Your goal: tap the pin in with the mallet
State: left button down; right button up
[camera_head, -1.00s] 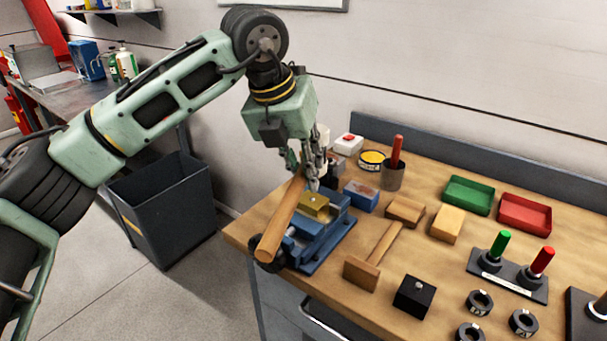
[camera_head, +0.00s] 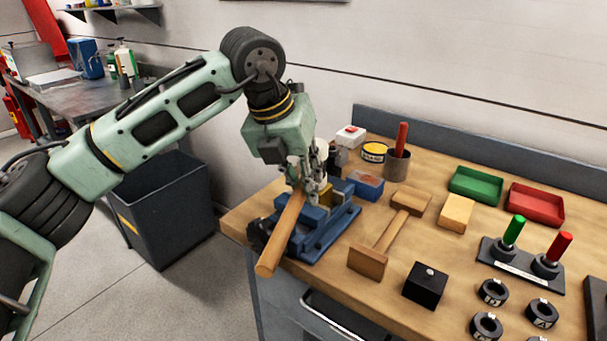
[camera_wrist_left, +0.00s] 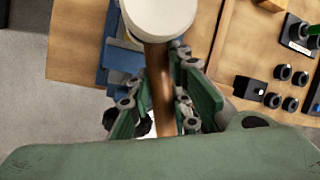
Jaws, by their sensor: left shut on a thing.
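My left gripper (camera_head: 313,185) is shut on the wooden handle of a mallet (camera_head: 280,235), low over the blue vise (camera_head: 323,238). The handle slants down to the front left, its end past the vise. In the left wrist view the mallet's pale round head (camera_wrist_left: 158,18) lies beyond the fingers, with the brown handle (camera_wrist_left: 160,85) between them. A brass block (camera_head: 343,214) in the vise shows only partly beside the fingers. The pin is hidden behind the gripper and mallet. I cannot tell whether the mallet head touches anything. My right gripper is not in view.
A wooden T-shaped piece (camera_head: 367,262) and a black block (camera_head: 425,285) lie right of the vise. A blue box (camera_head: 365,187), a cup (camera_head: 397,167), green (camera_head: 475,184) and red (camera_head: 534,204) trays stand farther back. A dark bin (camera_head: 165,210) stands left of the bench.

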pick_arm(q)
jog(key=shift+s+f+p, duration=0.15)
jog(key=shift+p, duration=0.35)
jog(key=shift+d+f, duration=0.1)
jog(key=shift+r, duration=0.3)
notch_tip(320, 180, up, 8)
jog(key=p, duration=0.6)
jog(key=shift+d+r, duration=0.15)
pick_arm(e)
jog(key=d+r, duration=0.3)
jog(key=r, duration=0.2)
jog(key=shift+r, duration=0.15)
pick_arm(q)
jog(key=shift+w, duration=0.25)
